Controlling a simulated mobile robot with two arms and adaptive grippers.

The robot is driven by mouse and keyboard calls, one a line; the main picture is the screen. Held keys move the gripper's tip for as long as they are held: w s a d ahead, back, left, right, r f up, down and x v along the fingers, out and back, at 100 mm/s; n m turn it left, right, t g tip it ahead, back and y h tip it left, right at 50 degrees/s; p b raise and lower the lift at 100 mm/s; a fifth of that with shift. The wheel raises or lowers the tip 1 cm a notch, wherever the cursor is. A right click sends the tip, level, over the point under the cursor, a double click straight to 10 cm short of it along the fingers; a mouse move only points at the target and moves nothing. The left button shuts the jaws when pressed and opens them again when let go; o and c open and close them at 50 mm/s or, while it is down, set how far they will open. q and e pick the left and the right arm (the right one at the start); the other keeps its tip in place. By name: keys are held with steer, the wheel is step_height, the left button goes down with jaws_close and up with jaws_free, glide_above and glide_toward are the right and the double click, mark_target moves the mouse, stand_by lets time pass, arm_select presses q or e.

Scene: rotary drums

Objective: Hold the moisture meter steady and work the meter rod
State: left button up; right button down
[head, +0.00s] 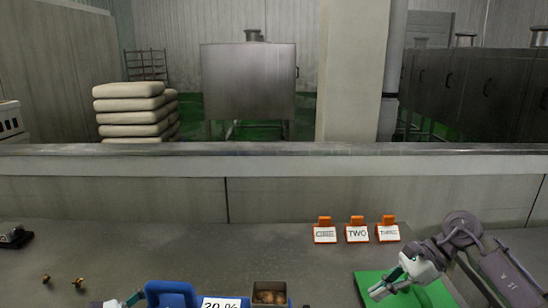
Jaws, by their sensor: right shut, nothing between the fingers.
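A blue device (170,291), which looks like the moisture meter, shows at the bottom edge, cut off by the frame. A white label (221,303) reading "20 %" is beside it. I cannot make out the meter rod. My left gripper (132,300) shows only as a white and teal tip at the bottom edge, just left of the blue device; its fingers are mostly out of frame. My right gripper (385,286) is shut and empty above the green mat (368,280), well to the right of the blue device.
A small square box (269,285) with brown contents stands right of the label. Several orange-backed cards (357,234) stand behind the mat. Two small brass-coloured pieces (78,283) and a dark device (14,237) lie at left. A low wall (270,165) closes the bench's back; its middle is clear.

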arm_select(q)
steer(key=shift+r, duration=0.35)
steer(key=o, duration=0.6)
steer(key=shift+c, duration=0.2)
steer(key=shift+a, duration=0.1)
